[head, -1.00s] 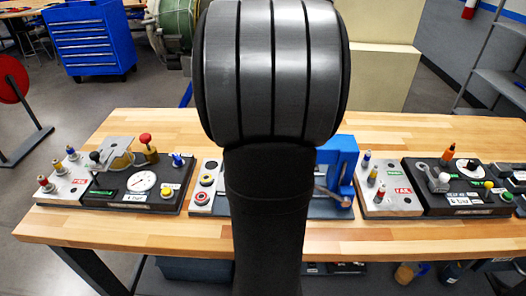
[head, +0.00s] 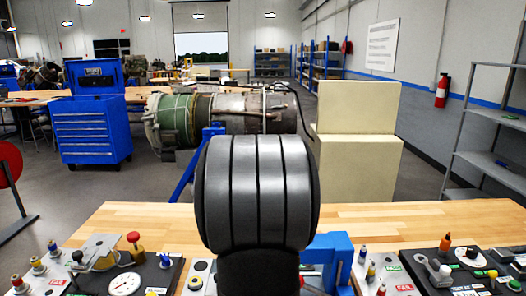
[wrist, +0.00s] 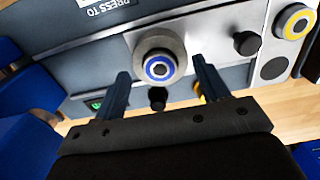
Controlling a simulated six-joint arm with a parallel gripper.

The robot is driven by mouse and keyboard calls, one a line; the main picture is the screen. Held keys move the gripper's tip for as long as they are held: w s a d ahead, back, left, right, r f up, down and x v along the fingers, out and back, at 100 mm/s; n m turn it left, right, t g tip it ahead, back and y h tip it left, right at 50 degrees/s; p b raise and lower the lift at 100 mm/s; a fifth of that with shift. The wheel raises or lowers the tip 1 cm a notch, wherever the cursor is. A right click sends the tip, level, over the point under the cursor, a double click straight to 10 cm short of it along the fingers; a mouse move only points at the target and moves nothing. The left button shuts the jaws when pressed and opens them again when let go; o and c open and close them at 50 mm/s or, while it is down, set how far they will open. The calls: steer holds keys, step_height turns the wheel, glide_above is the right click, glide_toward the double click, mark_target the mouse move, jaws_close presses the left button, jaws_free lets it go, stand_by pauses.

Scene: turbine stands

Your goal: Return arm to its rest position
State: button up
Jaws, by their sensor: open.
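My gripper (wrist: 161,68) shows in the wrist view with its two fingers spread apart and nothing held between them. Beyond the fingers is a grey panel (wrist: 75,60) with the words "PRESS TO". A round knob with a blue ring (wrist: 158,68) appears between the fingertips; I cannot tell the gap to it. In the head view my own arm fills the middle foreground and hides the gripper and most of the middle stand.
A wooden table (head: 400,214) carries the left stand with a white dial (head: 125,284), a blue clamp-like part (head: 330,254) in the middle, and the right stand (head: 435,288). A yellow-ringed button (wrist: 294,24) is in the wrist view. An engine (head: 235,112) stands behind the table.

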steer(key=shift+w+a+r, duration=0.1)
steer(key=shift+a+r, duration=0.1)
steer(key=shift+r, duration=1.4)
steer(key=shift+w+a+r, duration=0.1)
steer(key=shift+a+r, duration=0.1)
steer(key=shift+r, duration=1.4)
steer(key=w+a+f, duration=0.1)
steer(key=w+a, duration=0.2)
steer(key=a, duration=0.5)
steer(key=w+a+f, duration=0.1)
steer(key=w+a, duration=0.2)
steer(key=a, duration=0.5)
steer(key=f, duration=0.4)
steer(key=shift+w+a+f, duration=0.15)
steer(key=shift+w+a, duration=0.05)
steer(key=shift+a, duration=0.05)
steer(key=shift+f, duration=0.7)
